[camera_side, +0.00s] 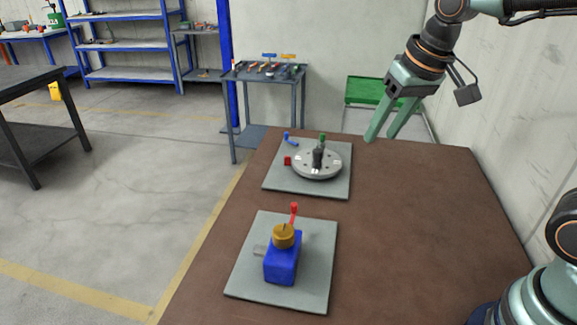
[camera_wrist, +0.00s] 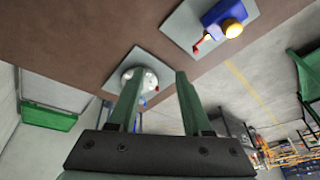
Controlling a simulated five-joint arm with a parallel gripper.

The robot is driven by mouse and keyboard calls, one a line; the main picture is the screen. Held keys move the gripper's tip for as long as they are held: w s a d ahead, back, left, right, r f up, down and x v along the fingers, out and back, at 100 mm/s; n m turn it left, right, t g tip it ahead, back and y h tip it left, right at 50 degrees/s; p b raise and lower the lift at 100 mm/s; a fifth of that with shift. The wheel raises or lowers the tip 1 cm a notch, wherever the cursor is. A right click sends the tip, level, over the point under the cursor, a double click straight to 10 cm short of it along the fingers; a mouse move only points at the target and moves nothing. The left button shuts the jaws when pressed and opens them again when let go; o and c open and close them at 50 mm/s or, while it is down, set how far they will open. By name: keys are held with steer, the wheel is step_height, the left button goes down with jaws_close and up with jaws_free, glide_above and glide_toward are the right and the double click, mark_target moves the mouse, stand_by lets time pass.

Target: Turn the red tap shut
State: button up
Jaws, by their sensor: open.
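The red tap handle (camera_side: 294,209) is a short lever with a red end. It points from a round brass cap (camera_side: 284,236) toward the far side of the table. The cap sits on a blue block (camera_side: 283,262) on the nearer grey plate (camera_side: 246,282). In the wrist view the red handle (camera_wrist: 202,43) and blue block (camera_wrist: 213,17) are at the upper right. My gripper (camera_side: 380,137) is open and empty, high above the table's far right part, well away from the tap. It also shows in the wrist view (camera_wrist: 160,64), its fingers apart.
A second grey plate (camera_side: 280,182) farther back bears a round light disc (camera_side: 316,167) with a dark, green-topped post, a red block (camera_side: 288,161) and a blue piece (camera_side: 291,140). The brown table (camera_side: 420,220) is clear on the right. A wall stands along its right side.

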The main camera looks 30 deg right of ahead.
steer(key=w+a+f+m+g, duration=0.2)
steer(key=w+a, duration=0.4)
steer(key=w, duration=0.1)
steer(key=m+g, duration=0.2)
glide_toward(294, 203)
steer(key=f, duration=0.8)
steer(key=shift+a+f, duration=0.2)
steer(key=shift+f, duration=0.2)
jaws_close()
